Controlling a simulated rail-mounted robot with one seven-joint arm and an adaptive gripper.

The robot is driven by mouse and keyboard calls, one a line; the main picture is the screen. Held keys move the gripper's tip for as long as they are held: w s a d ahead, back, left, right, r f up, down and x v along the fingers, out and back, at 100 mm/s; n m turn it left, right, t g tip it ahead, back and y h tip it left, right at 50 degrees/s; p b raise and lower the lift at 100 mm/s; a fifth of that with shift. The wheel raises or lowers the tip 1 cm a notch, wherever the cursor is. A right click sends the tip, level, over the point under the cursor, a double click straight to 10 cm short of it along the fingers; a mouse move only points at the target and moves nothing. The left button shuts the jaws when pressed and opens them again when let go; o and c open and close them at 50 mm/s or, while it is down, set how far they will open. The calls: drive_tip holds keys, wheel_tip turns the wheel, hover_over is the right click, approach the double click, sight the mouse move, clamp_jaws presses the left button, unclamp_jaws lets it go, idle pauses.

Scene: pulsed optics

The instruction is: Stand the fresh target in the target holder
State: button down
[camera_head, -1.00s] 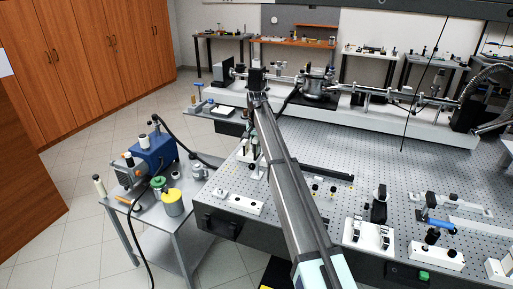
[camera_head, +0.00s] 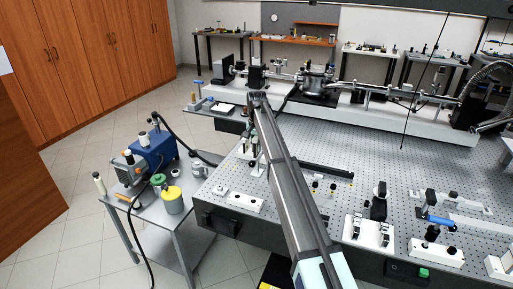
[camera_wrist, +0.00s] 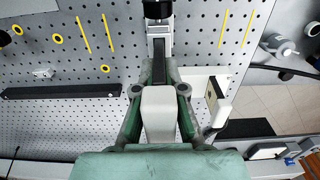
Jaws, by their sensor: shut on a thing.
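My gripper (camera_wrist: 159,72) has its dark green fingers closed in the wrist view. Between the fingertips is a narrow dark piece (camera_wrist: 158,62), seemingly the fresh target; its outline is hard to make out. Just beyond it is a pale slotted bar with a black round knob (camera_wrist: 158,9), at the top of the view. I cannot tell whether the held piece touches it. A white mount with an upright plate (camera_wrist: 219,110) stands right of the fingers. I cannot tell for sure which part is the target holder. In the head view my arm partly hides that area.
A long black bar (camera_wrist: 60,91) lies left of my gripper on the perforated optical table (camera_head: 300,150). A cart with a blue pump (camera_head: 153,152) and a yellow-topped can (camera_head: 173,200) stands left of the table. A white block with knobs (camera_head: 236,201) sits near the table's edge.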

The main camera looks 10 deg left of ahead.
drive_tip(key=shift+w+f, duration=0.1)
drive_tip(key=shift+f, duration=0.25)
drive_tip(key=shift+f, duration=0.1)
drive_tip(key=c, duration=1.6)
unclamp_jaws()
drive_tip(key=shift+f, duration=0.2)
drive_tip(key=o, duration=0.4)
drive_tip(key=shift+r, duration=0.1)
